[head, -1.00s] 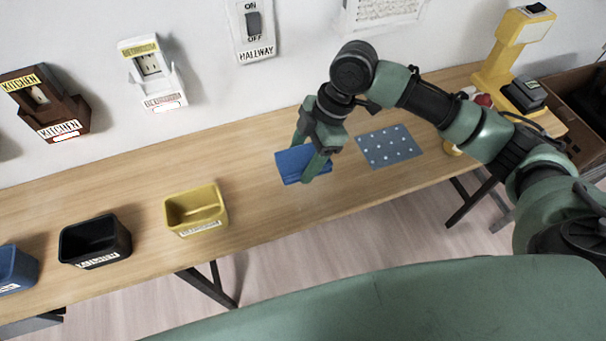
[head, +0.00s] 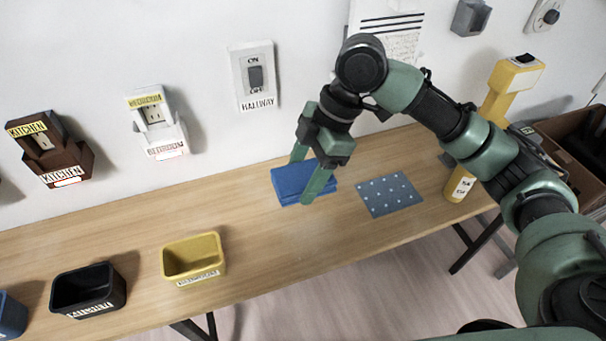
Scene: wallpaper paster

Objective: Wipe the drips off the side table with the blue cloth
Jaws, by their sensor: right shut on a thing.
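My right gripper (head: 307,176) is shut on the folded blue cloth (head: 290,182), one finger on the near side and one at the far side. The cloth is on or just above the wooden table (head: 260,215); I cannot tell if it touches. A blue-grey rectangle with pale dots (head: 389,194) lies flat on the table, to the right of the cloth and apart from it. I cannot make out separate drips on the bare wood. My left gripper is not in view.
A yellow bin (head: 193,259), a black bin (head: 88,291) and a blue bin (head: 10,316) stand along the left of the table. A yellow bottle (head: 459,184) stands right of the dotted rectangle. Labelled outlet and switch boxes hang on the wall behind.

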